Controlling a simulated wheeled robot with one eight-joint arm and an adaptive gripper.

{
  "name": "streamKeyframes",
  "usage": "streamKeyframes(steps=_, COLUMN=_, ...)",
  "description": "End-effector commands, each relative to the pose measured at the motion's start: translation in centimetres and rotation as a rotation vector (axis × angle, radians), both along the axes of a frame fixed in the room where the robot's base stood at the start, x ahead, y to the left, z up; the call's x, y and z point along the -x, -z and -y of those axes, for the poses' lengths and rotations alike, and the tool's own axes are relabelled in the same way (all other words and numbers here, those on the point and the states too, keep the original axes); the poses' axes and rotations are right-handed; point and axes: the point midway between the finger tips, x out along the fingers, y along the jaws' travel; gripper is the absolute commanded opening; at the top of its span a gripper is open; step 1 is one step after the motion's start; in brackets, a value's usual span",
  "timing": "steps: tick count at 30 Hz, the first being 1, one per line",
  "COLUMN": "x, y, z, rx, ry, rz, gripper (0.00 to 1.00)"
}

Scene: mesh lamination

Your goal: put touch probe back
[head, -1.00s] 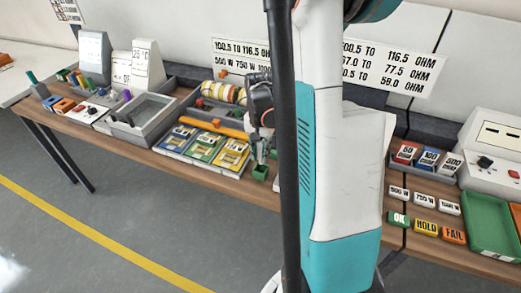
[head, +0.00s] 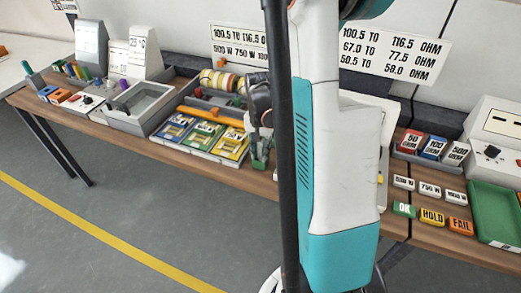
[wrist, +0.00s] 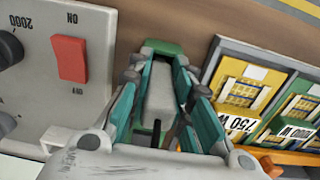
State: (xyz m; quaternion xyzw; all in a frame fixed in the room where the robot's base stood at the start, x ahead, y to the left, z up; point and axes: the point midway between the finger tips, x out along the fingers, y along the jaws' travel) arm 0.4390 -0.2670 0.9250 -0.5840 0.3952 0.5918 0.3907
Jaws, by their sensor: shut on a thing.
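My gripper (wrist: 162,75) has its teal fingers closed around a grey block-like body with a dark tip, which looks like the touch probe (wrist: 160,98). A green block (wrist: 161,46) shows just beyond the fingertips, at the far end of the probe. I cannot tell whether the probe is seated in it or only above it. In the head view my gripper (head: 260,152) is low over the front of the table, right of the yellow card, with the green block (head: 259,165) at its tips. My arm and column hide much of that area.
Blue, green and yellow cards lie in a tray (head: 187,151) close left of my gripper. In the wrist view a grey panel with a red switch (wrist: 70,59) is close on the left. An OK block (head: 403,210) and a green tray (head: 494,218) stand farther right.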

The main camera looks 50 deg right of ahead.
Motion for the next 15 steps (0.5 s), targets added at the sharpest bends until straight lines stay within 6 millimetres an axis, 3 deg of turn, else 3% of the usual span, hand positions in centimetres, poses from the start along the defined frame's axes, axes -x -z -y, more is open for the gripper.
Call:
streamKeyframes(steps=2, x=0.00, y=-0.03, z=0.00, rx=0.000, ry=0.000, rz=0.000, gripper=0.03)
streamKeyframes(steps=3, x=0.00, y=-0.03, z=0.00, rx=0.000, ry=0.000, rz=0.000, gripper=0.27)
streamKeyframes(steps=6, x=0.00, y=-0.03, z=0.00, rx=0.000, ry=0.000, rz=0.000, gripper=0.43)
streamKeyframes(steps=15, x=0.00, y=-0.06, z=0.00, rx=0.000, ry=0.000, rz=0.000, gripper=0.43)
